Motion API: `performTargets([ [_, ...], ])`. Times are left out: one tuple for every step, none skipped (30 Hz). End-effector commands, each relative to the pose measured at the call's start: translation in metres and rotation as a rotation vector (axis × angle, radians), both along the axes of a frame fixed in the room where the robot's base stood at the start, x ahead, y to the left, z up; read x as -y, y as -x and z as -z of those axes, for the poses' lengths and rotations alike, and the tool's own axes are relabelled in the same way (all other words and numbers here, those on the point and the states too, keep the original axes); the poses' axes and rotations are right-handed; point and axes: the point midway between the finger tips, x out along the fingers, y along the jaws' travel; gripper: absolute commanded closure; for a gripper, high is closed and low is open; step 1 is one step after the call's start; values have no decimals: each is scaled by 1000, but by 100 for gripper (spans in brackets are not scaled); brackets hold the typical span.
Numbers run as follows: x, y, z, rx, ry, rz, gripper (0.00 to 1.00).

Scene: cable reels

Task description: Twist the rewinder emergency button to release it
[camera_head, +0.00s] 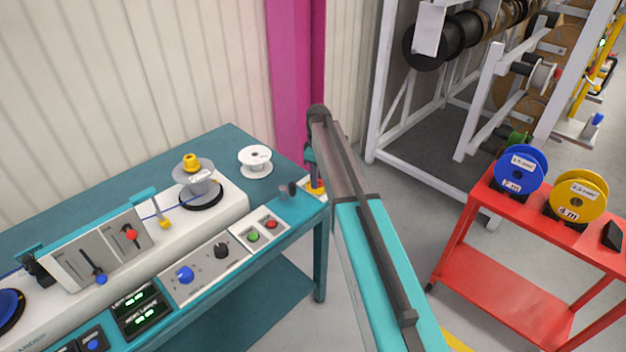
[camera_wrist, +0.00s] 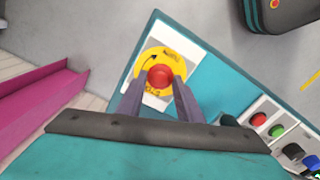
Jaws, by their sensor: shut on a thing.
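The emergency button is a red knob (camera_wrist: 160,77) on a round yellow plate (camera_wrist: 149,62) with a curved black arrow, at the corner of the teal rewinder bench. In the wrist view my gripper (camera_wrist: 160,84) has one finger on each side of the red knob and is shut on it. In the head view my gripper (camera_head: 313,182) reaches down at the bench's right corner, and the yellow plate (camera_head: 318,188) shows partly under it. The red knob is mostly hidden there by my gripper and arm.
Beside the button are a panel with a green button (camera_head: 254,237) and a red button (camera_head: 271,224), a white spool (camera_head: 255,160) and a grey spool (camera_head: 196,178). A red cart (camera_head: 520,270) with blue and yellow reels stands to the right. A magenta post (camera_head: 295,80) rises behind.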

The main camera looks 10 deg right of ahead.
Motion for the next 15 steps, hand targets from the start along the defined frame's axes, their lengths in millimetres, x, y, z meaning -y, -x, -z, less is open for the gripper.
performTargets([
  [6,5,3,-13,9,41,90],
  [6,5,3,-13,9,66,90],
  [6,5,3,-13,10,98,90],
  [6,5,3,-13,10,122,90],
  [6,5,3,-13,10,146,90],
  [6,5,3,-13,10,178,90],
  [6,5,3,-12,10,201,90],
  [6,5,3,-12,10,224,90],
  [6,5,3,-12,10,252,90],
  [6,5,3,-13,10,272,90],
  [6,5,3,-13,10,291,90],
  [6,5,3,-13,10,315,90],
  [6,5,3,-13,11,331,90],
  [7,5,3,-13,10,347,90],
  [6,5,3,-13,10,364,90],
])
